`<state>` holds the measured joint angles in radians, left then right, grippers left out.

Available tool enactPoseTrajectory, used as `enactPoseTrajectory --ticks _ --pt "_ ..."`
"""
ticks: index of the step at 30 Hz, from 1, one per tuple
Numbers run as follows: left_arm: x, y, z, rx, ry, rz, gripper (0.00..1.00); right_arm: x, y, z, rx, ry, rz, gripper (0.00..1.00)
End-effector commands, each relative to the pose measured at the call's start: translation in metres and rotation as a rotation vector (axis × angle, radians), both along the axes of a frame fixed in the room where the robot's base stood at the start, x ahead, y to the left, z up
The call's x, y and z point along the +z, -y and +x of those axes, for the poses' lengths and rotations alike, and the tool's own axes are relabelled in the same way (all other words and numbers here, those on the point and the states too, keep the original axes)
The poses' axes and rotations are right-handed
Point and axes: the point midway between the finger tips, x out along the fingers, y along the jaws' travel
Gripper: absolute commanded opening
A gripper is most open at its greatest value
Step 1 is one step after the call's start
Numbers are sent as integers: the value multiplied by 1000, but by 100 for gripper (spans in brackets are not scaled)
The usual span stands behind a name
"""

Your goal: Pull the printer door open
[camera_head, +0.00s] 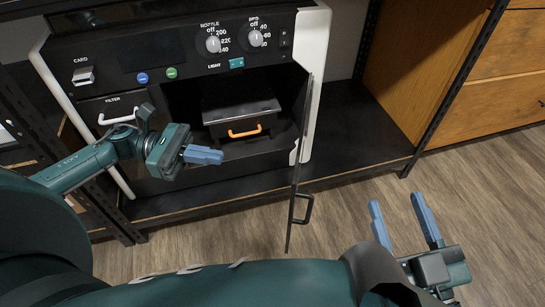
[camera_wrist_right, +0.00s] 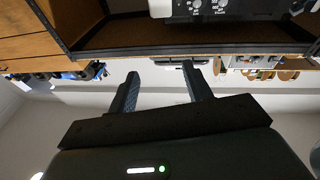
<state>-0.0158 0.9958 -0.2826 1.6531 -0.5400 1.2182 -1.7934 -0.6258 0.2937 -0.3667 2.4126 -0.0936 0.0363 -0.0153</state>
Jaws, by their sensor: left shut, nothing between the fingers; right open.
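The printer (camera_head: 190,68) is a dark box with white side edges on a black shelf. Its door (camera_head: 298,170) is a thin dark panel on the right side of the opening. It stands swung outward, seen nearly edge-on, with a black handle (camera_head: 307,209) near its front end. My left gripper (camera_head: 219,156) is shut and empty in front of the opening, left of the door and not touching it. My right gripper (camera_head: 395,203) is open and empty, right of the handle and apart from it. Its fingers also show open in the right wrist view (camera_wrist_right: 160,70).
Inside the printer is a dark box with an orange handle (camera_head: 245,132). A filter drawer with a white handle (camera_head: 117,113) is at the left. The black shelf (camera_head: 365,140) has bare room at the right. Wooden drawers (camera_head: 510,60) stand farther right.

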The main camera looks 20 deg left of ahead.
Motion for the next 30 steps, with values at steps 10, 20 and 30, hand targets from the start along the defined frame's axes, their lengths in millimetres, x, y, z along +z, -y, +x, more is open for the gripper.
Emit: enactPoseTrajectory --ticks 10,20,30 --pt "0 64 9 -2 2 -7 0 -2 -1 0 9 -1 20 50" --pt "0 121 17 1 -1 -5 0 -1 -2 0 17 1 42 50" --pt "1 134 19 4 -4 -5 0 -1 -3 0 19 -3 48 50"
